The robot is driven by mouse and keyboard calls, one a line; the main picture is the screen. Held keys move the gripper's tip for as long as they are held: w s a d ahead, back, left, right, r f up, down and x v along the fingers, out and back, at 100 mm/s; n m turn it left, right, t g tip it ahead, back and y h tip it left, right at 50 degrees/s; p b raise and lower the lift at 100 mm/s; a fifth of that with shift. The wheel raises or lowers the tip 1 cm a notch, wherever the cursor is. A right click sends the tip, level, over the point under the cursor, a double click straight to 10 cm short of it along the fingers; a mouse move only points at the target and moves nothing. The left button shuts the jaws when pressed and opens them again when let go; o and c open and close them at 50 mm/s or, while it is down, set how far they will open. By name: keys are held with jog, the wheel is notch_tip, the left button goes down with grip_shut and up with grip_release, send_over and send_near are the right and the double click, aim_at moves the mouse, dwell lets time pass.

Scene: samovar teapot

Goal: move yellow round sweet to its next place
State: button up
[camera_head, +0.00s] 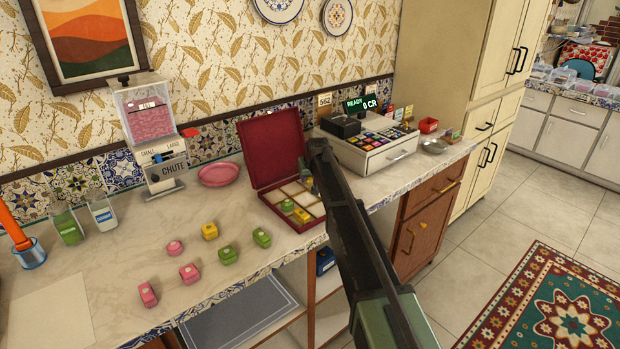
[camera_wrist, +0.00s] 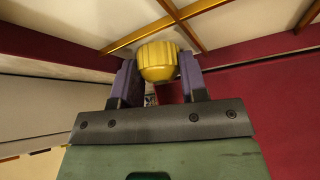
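The yellow round sweet (camera_wrist: 158,61) sits between my two fingers in the wrist view, with a finger against each side. My gripper (camera_wrist: 158,75) is shut on it. In the head view my gripper (camera_head: 309,176) is over the right side of the open red box (camera_head: 270,150), and the held sweet is hidden there. The box has pale compartments with gold dividers (camera_wrist: 172,10). A green sweet (camera_head: 287,205) and a yellow sweet (camera_head: 301,215) lie in its front compartments. I cannot tell whether the held sweet touches the box floor.
Loose sweets lie on the counter left of the box: yellow (camera_head: 209,231), green (camera_head: 262,237) and several more. A pink dish (camera_head: 220,174) and a chute dispenser (camera_head: 155,130) stand behind them. A cash register (camera_head: 368,145) stands close right of the box. The raised lid walls the back.

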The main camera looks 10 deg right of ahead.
jog(key=shift+o, duration=0.6)
jog(key=shift+r, duration=0.2)
jog(key=p+v, duration=1)
jog(key=v, duration=0.2)
jog(key=shift+p, duration=0.4)
jog(key=s+f+m+g, duration=0.1)
jog(key=s+g, duration=0.5)
jog(key=s, duration=3.6)
jog(key=shift+s+a+f+h, duration=0.3)
jog(key=shift+f, duration=0.35)
